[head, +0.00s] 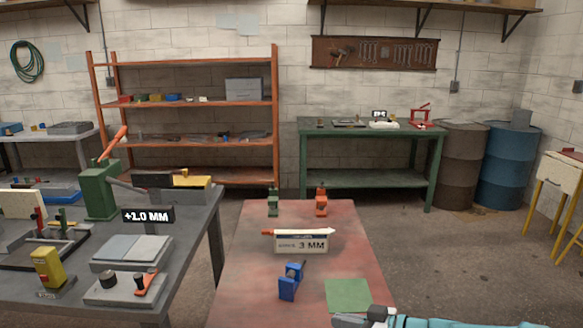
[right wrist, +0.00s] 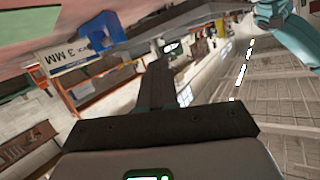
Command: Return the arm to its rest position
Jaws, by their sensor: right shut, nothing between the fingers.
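My right gripper (head: 368,317) shows at the bottom edge of the head view, just below the green mat, with its teal arm (head: 440,322) running off to the right. Its fingers are shut and empty; they show as a dark bar in the right wrist view (right wrist: 163,85). The green mat (head: 348,294) lies at the front right.
A small green clamp (head: 273,202) and an orange clamp (head: 321,201) stand at the bench's far end. A grey table (head: 205,235) with tools and a +1.0 MM sign is at left. Open floor (head: 440,260) lies to the right of the red bench.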

